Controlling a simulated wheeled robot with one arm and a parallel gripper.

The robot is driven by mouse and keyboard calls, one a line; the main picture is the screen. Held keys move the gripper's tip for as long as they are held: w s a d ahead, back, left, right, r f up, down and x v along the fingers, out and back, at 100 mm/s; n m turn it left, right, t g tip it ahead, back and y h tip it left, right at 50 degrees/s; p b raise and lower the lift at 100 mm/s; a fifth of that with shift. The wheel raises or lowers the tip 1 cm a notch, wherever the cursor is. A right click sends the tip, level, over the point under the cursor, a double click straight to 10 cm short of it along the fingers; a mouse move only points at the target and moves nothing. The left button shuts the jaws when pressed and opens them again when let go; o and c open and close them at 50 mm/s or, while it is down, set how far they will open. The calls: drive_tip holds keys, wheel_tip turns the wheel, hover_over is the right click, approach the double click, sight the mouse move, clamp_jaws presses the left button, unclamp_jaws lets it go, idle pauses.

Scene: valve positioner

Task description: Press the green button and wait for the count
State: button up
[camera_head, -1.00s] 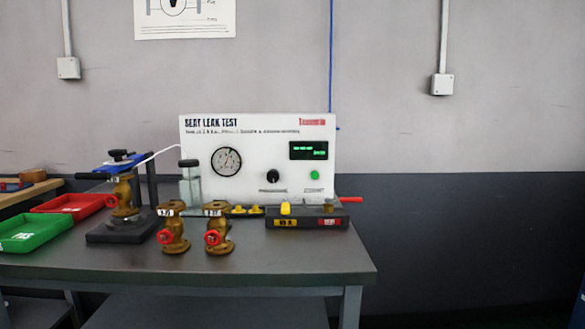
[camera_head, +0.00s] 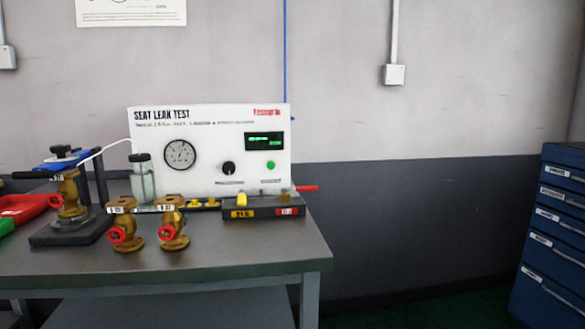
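The green button (camera_head: 270,165) is a small round button on the right side of the white seat leak test panel (camera_head: 207,176), which stands at the back of the grey bench. Just above it, a dark display (camera_head: 264,141) shows green characters too small to read. A black knob (camera_head: 229,168) and a round dial gauge (camera_head: 180,154) sit to its left. One brass valve (camera_head: 69,193) stands clamped in the dark fixture at the bench's left. My gripper is not in view.
Two brass valves with red handwheels (camera_head: 123,226) (camera_head: 173,223) stand before the panel. A black block with a yellow and a red label (camera_head: 262,207) lies below the button. A red tray (camera_head: 22,208) is far left. A blue drawer cabinet (camera_head: 551,237) stands right, with open floor between.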

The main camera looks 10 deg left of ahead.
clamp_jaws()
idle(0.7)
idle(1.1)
